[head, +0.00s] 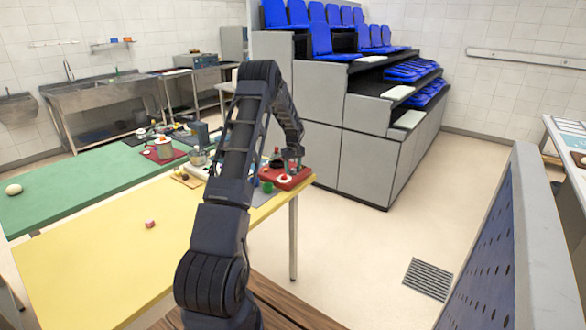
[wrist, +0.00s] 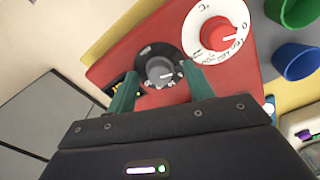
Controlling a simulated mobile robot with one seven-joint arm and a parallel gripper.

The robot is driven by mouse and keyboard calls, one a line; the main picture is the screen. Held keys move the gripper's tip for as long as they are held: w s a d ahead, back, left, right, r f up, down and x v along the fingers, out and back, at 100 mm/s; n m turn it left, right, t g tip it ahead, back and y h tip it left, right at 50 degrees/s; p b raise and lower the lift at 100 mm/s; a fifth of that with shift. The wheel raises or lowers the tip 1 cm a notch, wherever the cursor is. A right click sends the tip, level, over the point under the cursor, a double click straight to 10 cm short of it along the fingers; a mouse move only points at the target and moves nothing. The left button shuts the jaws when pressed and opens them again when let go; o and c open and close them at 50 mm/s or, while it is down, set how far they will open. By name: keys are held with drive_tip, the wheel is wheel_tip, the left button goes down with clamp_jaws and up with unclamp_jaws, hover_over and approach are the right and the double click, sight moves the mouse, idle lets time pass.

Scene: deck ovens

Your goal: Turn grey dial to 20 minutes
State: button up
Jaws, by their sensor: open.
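The grey dial (wrist: 160,72) is a small knob on a round black scale plate with white marks, set in the red panel (wrist: 110,55). I cannot read its setting. My gripper (wrist: 160,86) is open, with its two green fingers reaching to the panel, one on each side of the grey dial. I see gaps between fingers and knob, and cannot tell whether either touches. In the head view my gripper (head: 291,162) is over the red unit (head: 296,180) at the far right end of the yellow table, and the grey dial is not clear there.
A red dial (wrist: 217,34) on a white scale sits close by the right finger. A green cup (wrist: 292,10) and a blue cup (wrist: 295,62) stand to the right. The yellow table (head: 100,260) is mostly clear in front; pots and other items crowd its far end.

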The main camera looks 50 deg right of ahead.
drive_tip(key=c, duration=1)
drive_tip(key=shift+o, duration=0.2)
